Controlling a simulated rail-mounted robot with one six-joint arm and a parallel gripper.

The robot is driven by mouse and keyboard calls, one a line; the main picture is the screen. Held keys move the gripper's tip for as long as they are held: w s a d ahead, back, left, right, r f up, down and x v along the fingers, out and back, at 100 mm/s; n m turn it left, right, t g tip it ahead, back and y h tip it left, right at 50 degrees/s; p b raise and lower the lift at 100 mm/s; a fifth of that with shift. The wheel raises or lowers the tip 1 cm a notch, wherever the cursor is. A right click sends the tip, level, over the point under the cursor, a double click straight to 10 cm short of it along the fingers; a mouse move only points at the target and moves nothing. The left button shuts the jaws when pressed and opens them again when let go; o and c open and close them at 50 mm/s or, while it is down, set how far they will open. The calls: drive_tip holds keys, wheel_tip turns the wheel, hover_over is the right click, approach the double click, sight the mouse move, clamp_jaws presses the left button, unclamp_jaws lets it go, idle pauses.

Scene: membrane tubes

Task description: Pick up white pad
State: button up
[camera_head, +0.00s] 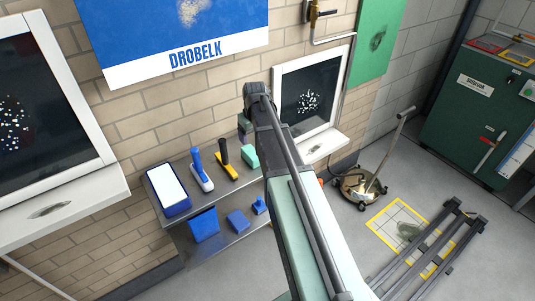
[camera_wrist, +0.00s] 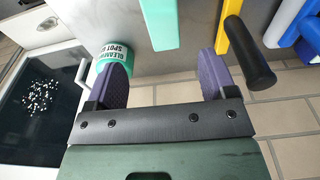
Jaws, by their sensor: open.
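The white pad (camera_head: 168,186) lies flat in a blue tray (camera_head: 178,209) at the left end of the grey shelf in the head view. I cannot clearly make the pad out in the wrist view. My gripper (camera_wrist: 165,70) has its two purple fingers spread wide, with nothing held between them. In the head view it is mostly hidden behind my arm, near the wall to the right of the pad. A teal block (camera_wrist: 160,22) lies beyond the fingertips in the wrist view, apart from them.
Blue bins (camera_head: 203,222) are on a lower level. A green labelled container (camera_wrist: 108,55) is beside the left finger. Framed windows flank the shelf.

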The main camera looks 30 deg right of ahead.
sight(252, 152)
drive_tip(key=f+b, duration=0.5)
drive_tip(key=f, duration=0.1)
drive_tip(key=shift+w+a+b, duration=0.3)
drive_tip(key=shift+w+b, duration=0.1)
drive_tip(key=shift+r, duration=0.1)
drive_tip(key=f+b, duration=0.5)
drive_tip(key=shift+w+f, duration=0.2)
drive_tip(key=shift+w, duration=0.1)
drive_tip(key=shift+r, duration=0.25)
drive_tip(key=shift+c, duration=0.3)
drive_tip(key=c, duration=1)
wheel_tip(252, 152, up, 20)
drive_tip(key=p, duration=2)
